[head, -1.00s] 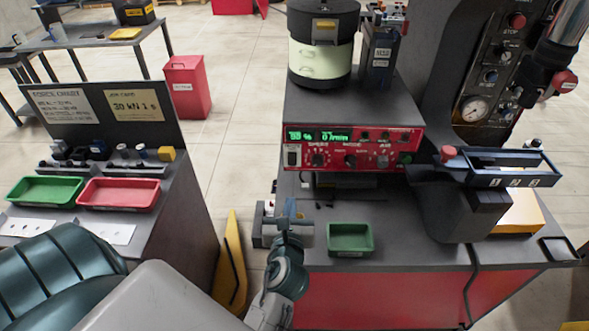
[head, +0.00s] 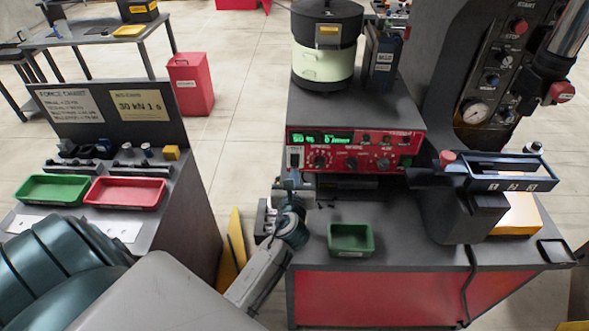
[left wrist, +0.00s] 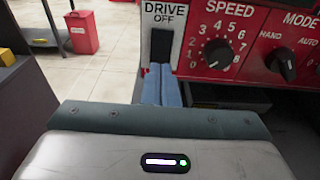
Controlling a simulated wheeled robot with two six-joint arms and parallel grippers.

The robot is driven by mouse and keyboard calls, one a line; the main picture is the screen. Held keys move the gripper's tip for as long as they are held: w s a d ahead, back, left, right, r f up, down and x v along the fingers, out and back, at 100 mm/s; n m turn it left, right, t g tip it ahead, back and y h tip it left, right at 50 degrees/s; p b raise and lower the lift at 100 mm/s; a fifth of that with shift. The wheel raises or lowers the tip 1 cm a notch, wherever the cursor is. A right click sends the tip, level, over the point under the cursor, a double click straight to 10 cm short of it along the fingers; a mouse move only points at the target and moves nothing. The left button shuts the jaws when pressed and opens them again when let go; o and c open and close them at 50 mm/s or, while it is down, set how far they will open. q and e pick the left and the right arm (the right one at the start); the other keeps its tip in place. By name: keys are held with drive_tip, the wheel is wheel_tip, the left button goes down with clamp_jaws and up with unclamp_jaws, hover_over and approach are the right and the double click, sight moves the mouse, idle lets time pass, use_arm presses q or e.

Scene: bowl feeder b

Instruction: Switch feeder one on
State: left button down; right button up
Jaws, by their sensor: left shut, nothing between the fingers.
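The feeder's red control panel (head: 355,150) has a lit green display, knobs and a white-framed drive switch (head: 294,157) at its left end. In the left wrist view the black drive switch (left wrist: 161,46) sits under a plate reading DRIVE OFF, left of the SPEED dial (left wrist: 217,53). My left gripper (head: 294,174) is just below and in front of the switch. Its blue fingers (left wrist: 160,70) are shut and empty, with tips by the switch's lower end; I cannot tell whether they touch it. The feeder bowl (head: 324,65) stands above the panel. My right gripper is not in view.
A green tray (head: 350,250) stands on the bench right of my left gripper. A press with a black arm and gauge (head: 477,114) stands right of the feeder. Green (head: 22,203) and red (head: 92,193) trays lie on the left table. A yellow wedge (head: 239,236) stands between the benches.

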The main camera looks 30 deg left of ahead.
sight(295, 161)
use_arm(q)
drive_tip(key=shift+x, duration=1.05)
drive_tip(key=shift+w+t+b, duration=0.1)
drive_tip(key=shift+t+b, duration=0.2)
drive_tip(key=shift+b, duration=0.2)
drive_tip(key=shift+a, duration=0.1)
